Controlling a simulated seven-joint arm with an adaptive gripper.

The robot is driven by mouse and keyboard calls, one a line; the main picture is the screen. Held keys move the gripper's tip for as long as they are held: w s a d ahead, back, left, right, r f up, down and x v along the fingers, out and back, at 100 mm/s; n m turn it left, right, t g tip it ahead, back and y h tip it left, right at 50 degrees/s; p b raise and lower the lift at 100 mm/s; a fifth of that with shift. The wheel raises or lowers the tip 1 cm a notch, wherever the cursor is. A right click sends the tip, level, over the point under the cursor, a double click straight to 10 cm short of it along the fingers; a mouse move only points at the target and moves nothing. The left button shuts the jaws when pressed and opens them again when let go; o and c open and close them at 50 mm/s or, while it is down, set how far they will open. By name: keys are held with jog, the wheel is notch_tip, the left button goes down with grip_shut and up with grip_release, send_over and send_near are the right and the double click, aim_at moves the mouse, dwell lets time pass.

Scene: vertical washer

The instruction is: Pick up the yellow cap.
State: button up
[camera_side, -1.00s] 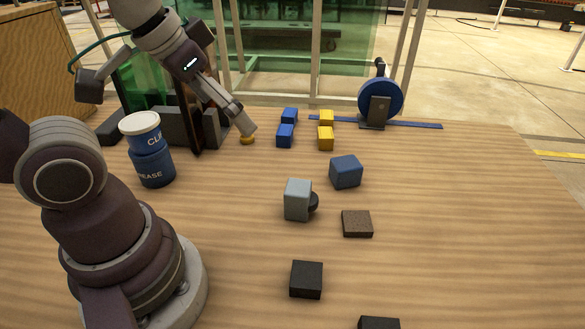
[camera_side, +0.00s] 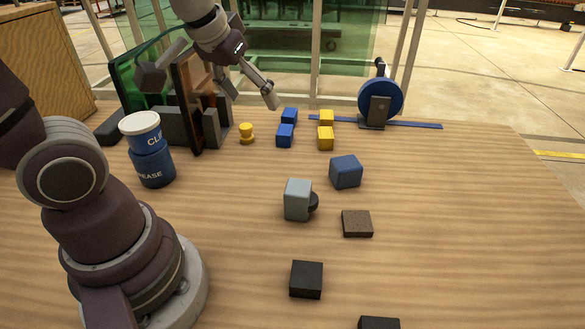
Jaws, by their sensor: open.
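The yellow cap (camera_side: 247,133) stands on the wooden table, just right of the dark upright fixture. It is small and round with a narrower upper part. My gripper (camera_side: 271,102) is up and to the right of the cap in the picture, apart from it and above the table. It is open, and nothing shows between its fingers.
Blue blocks (camera_side: 286,135) and yellow blocks (camera_side: 325,138) stand right of the cap. The dark fixture (camera_side: 193,105) rises close on its left, with stacked blue containers (camera_side: 152,165) in front. A blue wheel (camera_side: 380,98) stands at the back right. The table's right side is clear.

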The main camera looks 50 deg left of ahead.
jog(key=w+a+f+n+g+y, duration=0.25)
jog(key=w+a+f+n, duration=0.4)
jog(key=a, duration=0.45)
jog(key=n+y, duration=0.2)
jog(key=n, duration=0.1)
send_near(246, 126)
jog(key=x, duration=1)
jog(key=shift+a+f, duration=0.2)
jog(key=shift+f, duration=0.1)
jog(key=shift+c, duration=0.3)
grip_shut()
